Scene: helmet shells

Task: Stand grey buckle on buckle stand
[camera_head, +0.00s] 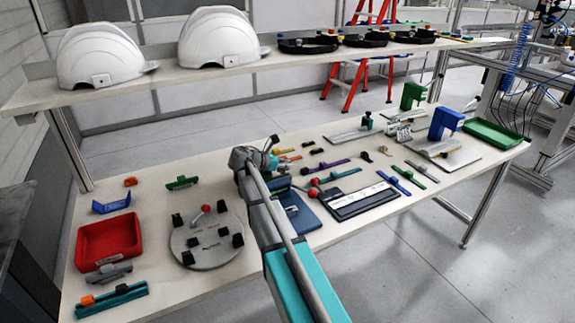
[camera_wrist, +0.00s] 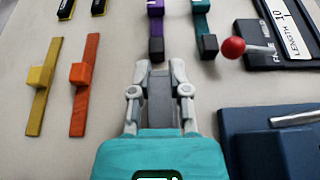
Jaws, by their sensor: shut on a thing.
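My gripper (camera_wrist: 160,73) is shut on a grey piece (camera_wrist: 160,98), taken to be the grey buckle, held between the two fingers over the table. The fingers and the teal wrist housing hide part of it. In the head view my arm covers the gripper's tip and the piece. I cannot tell for certain which fixture is the buckle stand. A dark blue block with a metal bar (camera_wrist: 265,150) lies to the right of my gripper, and it also shows in the head view (camera_head: 303,217).
Yellow (camera_wrist: 40,95) and orange (camera_wrist: 80,95) strips lie left of my gripper. A purple strip (camera_wrist: 156,30) lies just ahead, beside a teal one (camera_wrist: 202,25). A red-knobbed black board (camera_head: 360,201) is at right. A round plate (camera_head: 207,250) and red tray (camera_head: 108,241) stand left.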

